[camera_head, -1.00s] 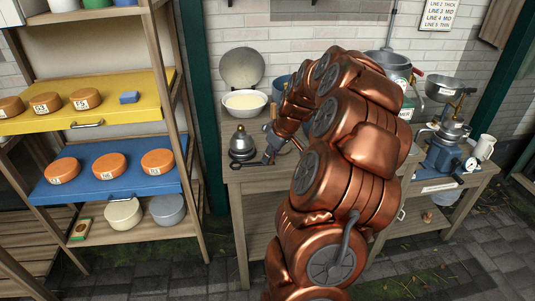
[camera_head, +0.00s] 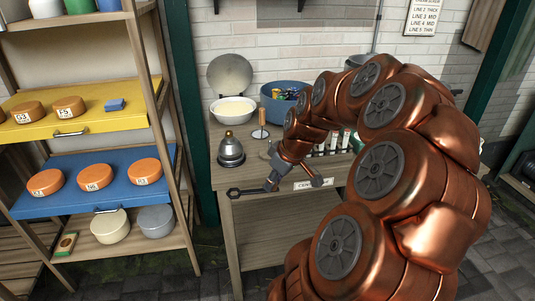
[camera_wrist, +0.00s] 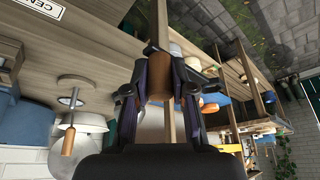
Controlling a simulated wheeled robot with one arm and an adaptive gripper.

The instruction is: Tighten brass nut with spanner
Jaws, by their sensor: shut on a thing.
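My gripper (camera_head: 271,184) is shut on the spanner's brown handle (camera_wrist: 157,82), which shows between the fingers in the wrist view. In the head view the dark spanner (camera_head: 234,193) points left from my gripper, roughly level, by the bench's front edge. Its ring-like end is free; I cannot tell whether it touches the bench top. A grey dome-shaped fitting (camera_head: 231,152) stands upright on the bench behind the spanner, apart from it. A brass piece (camera_head: 229,133) tops the fitting; I cannot make out whether it is the nut.
The wooden bench (camera_head: 228,177) also holds a white bowl (camera_head: 234,110), a blue tub (camera_head: 288,101) and an upright wooden-handled tool (camera_head: 262,119). A shelf unit with a yellow tray (camera_head: 90,121) and a blue tray (camera_head: 118,166) stands left.

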